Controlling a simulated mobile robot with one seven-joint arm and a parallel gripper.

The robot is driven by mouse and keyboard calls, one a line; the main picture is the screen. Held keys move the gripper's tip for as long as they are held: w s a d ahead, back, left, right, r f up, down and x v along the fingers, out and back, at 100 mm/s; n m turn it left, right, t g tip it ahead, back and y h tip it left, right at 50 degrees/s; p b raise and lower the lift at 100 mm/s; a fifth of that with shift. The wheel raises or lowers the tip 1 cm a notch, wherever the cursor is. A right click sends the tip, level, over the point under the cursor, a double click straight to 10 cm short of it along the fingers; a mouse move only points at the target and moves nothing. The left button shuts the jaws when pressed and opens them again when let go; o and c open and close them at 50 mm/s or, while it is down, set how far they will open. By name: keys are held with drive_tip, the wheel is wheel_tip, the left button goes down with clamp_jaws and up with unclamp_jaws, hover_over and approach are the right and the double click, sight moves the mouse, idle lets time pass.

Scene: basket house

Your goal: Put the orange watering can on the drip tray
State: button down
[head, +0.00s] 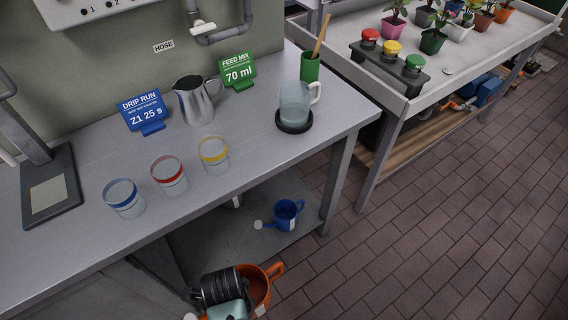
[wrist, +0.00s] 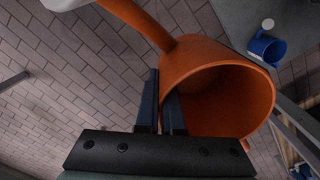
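The orange watering can (head: 262,286) is at the bottom of the head view, in front of the bench. In the wrist view the orange watering can (wrist: 205,55) shows its open mouth, with an orange tube running up left to a white end. My gripper (wrist: 163,98) has one finger outside the can and one inside its rim, with the wall between them. It looks shut on that wall. In the head view my gripper (head: 238,288) partly covers the can. I cannot tell for certain which thing is the drip tray; a black round base (head: 294,127) lies under a glass jug.
The grey bench (head: 235,190) holds a metal pitcher (head: 196,100), the jug (head: 296,103), several banded cups and signs. A blue watering can (head: 287,214) stands on the shelf below. A plant table (head: 465,75) is at the right. Brick floor (head: 430,220) is clear at right.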

wheel_tip(320, 180, up, 8)
drive_tip(key=p, duration=0.6)
drive_tip(key=shift+r, duration=0.15)
drive_tip(key=w+d+r+n, duration=0.3)
drive_tip(key=d+r+n, duration=0.2)
drive_tip(key=n, duration=0.5)
drive_tip(key=w+d+r+n, duration=0.3)
drive_tip(key=d+r+n, duration=0.2)
drive_tip(key=n, duration=0.5)
drive_tip(key=shift+r+p, duration=0.4)
drive_tip(key=shift+r, duration=0.95)
